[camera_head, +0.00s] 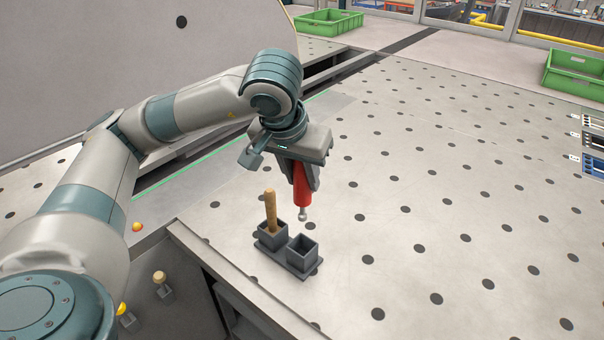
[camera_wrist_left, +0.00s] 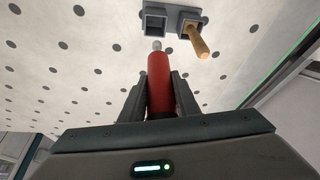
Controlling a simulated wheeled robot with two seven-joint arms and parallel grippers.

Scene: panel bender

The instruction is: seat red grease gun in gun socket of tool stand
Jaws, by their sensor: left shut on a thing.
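My left gripper (camera_head: 303,180) is shut on the red grease gun (camera_head: 301,190) and holds it upright, its silver tip pointing down. The gun also shows between the fingers in the left wrist view (camera_wrist_left: 161,80). The dark grey tool stand (camera_head: 270,246) sits on the dotted table near its front edge and has two square sockets. The right socket (camera_head: 303,249) is empty. The left socket holds a wooden handle (camera_head: 271,208). The gun's tip is above and behind the empty socket, apart from it. My right gripper is not in view.
A pale table (camera_head: 430,210) with dark round holes spreads widely to the right and is clear near the stand. Green crates (camera_head: 328,22) stand at the back. Dark tool racks (camera_head: 592,150) lie at the right edge. Below the table's front edge, a wooden-topped item (camera_head: 160,277) stands in a small holder.

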